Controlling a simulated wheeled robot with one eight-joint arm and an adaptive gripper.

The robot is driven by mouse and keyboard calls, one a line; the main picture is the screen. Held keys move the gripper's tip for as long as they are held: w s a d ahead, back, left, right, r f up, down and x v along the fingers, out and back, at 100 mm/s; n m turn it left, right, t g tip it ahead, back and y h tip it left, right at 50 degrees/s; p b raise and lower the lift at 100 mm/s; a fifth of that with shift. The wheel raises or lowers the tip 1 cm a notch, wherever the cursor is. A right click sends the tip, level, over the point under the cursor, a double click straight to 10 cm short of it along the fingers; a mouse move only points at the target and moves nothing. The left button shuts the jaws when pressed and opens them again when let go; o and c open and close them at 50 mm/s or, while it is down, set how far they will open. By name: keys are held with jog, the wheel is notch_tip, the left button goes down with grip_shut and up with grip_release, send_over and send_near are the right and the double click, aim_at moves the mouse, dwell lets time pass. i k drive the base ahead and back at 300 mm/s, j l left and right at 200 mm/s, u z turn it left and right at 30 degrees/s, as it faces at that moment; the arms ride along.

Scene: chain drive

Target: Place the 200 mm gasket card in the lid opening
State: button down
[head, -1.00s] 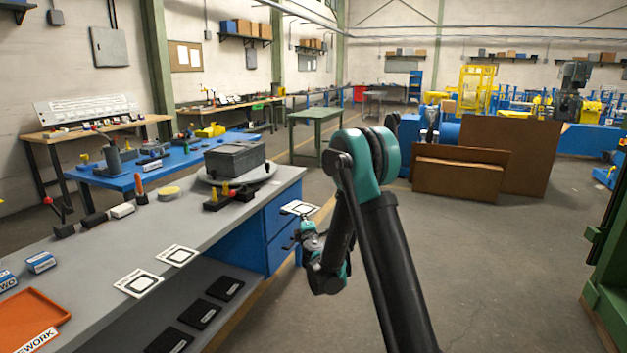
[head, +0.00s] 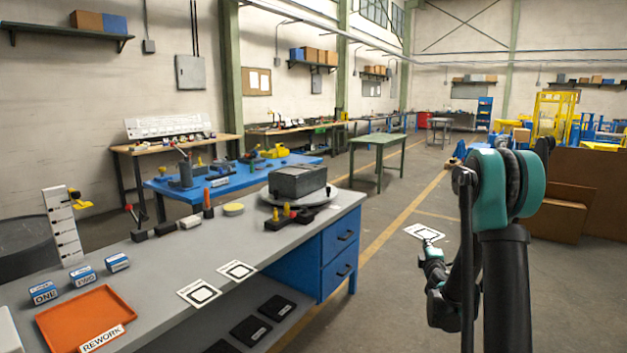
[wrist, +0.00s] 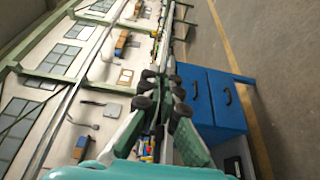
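My gripper (head: 432,249) is out over the floor, right of the grey bench. It is shut on a white gasket card (head: 424,232) with a black square outline; its size label is too small to read. In the wrist view my gripper's fingers (wrist: 163,88) are close together and the card is near edge-on, hard to make out. A dark grey box (head: 298,180) sits on a round turntable (head: 328,205) at the bench's far end, apart from my gripper. I cannot make out the lid opening. Two similar white cards, one nearer (head: 199,293) and one farther (head: 237,270), lie on the bench.
The grey bench (head: 150,265) carries an orange rework tray (head: 75,318), small blue boxes (head: 84,276) and a black fixture with yellow knobs (head: 288,219). Blue drawers (head: 341,250) stand under its end. Dark cards (head: 270,307) lie on the lower shelf.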

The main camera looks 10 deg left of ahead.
aim_at(293, 171)
jog(key=i+u, duration=0.1)
jog(key=i, duration=0.4)
jog(key=i+u, duration=0.1)
jog(key=i, duration=0.45)
jog(key=i+l+u, duration=0.1)
jog(key=i, duration=0.4)
jog(key=i+l+u, duration=0.1)
jog(key=i, duration=0.45)
jog(key=i+l+u, duration=0.1)
jog(key=i+l, duration=0.15)
jog(key=i, duration=0.25)
